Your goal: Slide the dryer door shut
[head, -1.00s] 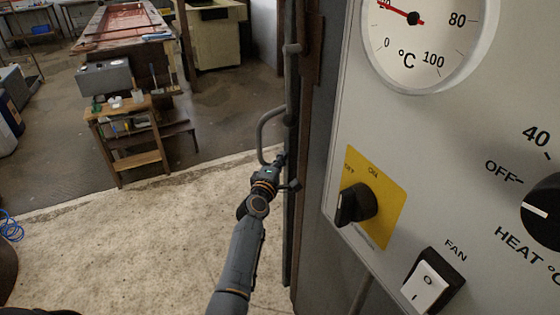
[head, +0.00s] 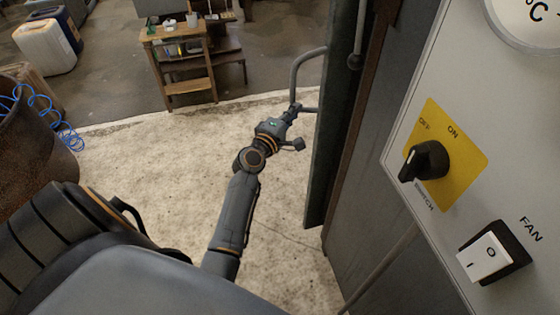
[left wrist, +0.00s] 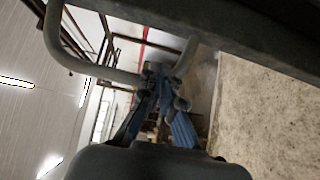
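The dryer door (head: 335,140) is a dark, narrow upright panel seen nearly edge-on, left of the control panel in the head view. A grey bent-tube handle (head: 295,75) sticks out from its left side. My left gripper (head: 292,113) is at the lower part of this handle. In the left wrist view, the handle (left wrist: 60,45) curves in from the upper left, and the blue-grey fingers (left wrist: 162,88) close around its bar. The exact contact is small and partly hidden. My right gripper is in neither view.
The control panel (head: 400,120) with a yellow switch plate (head: 470,160) and fan switch (head: 495,255) stands close on the right. A wooden step stand (head: 180,60) is behind. A rusty drum (head: 30,130) and blue coil (head: 65,135) are at left. The pale floor between is clear.

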